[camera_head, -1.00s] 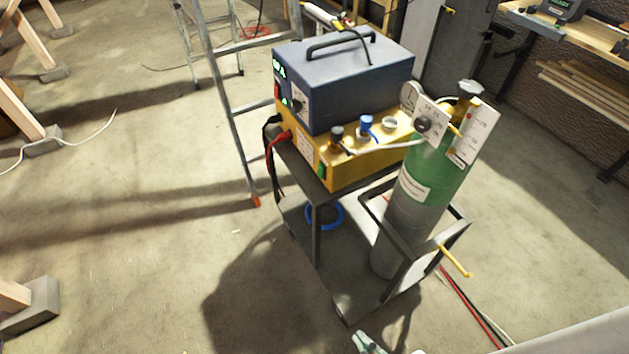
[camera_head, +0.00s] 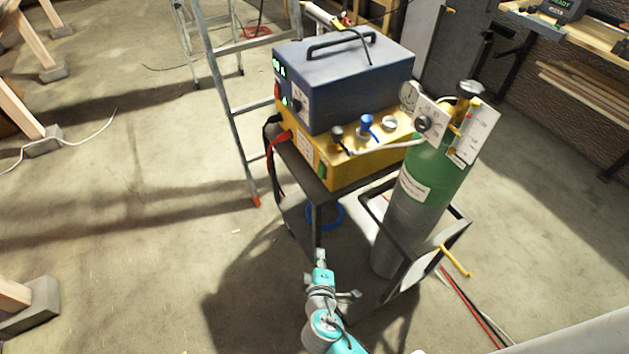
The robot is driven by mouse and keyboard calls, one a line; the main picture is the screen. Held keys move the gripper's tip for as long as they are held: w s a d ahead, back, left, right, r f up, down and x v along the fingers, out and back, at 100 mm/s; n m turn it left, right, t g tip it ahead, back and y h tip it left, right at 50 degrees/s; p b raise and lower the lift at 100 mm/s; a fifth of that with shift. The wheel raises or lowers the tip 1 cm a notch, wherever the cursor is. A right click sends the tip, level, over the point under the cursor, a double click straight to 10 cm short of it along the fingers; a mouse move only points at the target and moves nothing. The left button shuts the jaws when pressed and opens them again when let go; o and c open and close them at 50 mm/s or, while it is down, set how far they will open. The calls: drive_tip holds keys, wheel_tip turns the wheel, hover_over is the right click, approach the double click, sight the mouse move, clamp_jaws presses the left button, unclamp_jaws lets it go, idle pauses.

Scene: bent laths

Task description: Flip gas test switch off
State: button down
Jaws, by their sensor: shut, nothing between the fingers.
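A dark blue welding machine (camera_head: 345,80) sits on a yellow unit (camera_head: 345,165) on top of a cart. The yellow unit has a green switch (camera_head: 322,171) at its front corner and a black fitting, a blue fitting (camera_head: 366,124) and a silver knob (camera_head: 390,123) on top. The machine's front has a red switch (camera_head: 277,91). I cannot read which control is the gas test switch, nor its position. My gripper (camera_head: 320,254) is shut and empty, low in front of the cart, below and apart from the yellow unit.
A green and grey gas cylinder (camera_head: 432,180) with gauges stands at the cart's right. Pale and black hoses and a red cable (camera_head: 276,140) run by the unit. A metal ladder (camera_head: 231,100) stands behind left.

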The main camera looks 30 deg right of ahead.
drive_tip(key=w+a+r+h, duration=0.1)
drive_tip(key=w+r+h, duration=0.1)
drive_tip(key=w+r, duration=0.3)
drive_tip(key=w+a+r+m+h, duration=0.1)
drive_tip(key=w+r+h, duration=0.2)
drive_tip(key=w+r, duration=0.2)
drive_tip(key=shift+w+a, duration=0.25)
drive_tip(key=shift+w, duration=0.25)
approach(318, 173)
drive_tip(key=x, duration=0.5)
drive_tip(key=shift+w+a+r, duration=0.1)
drive_tip(key=shift+w+a, duration=0.15)
drive_tip(key=shift+w, duration=0.2)
drive_tip(key=shift+d, duration=0.65)
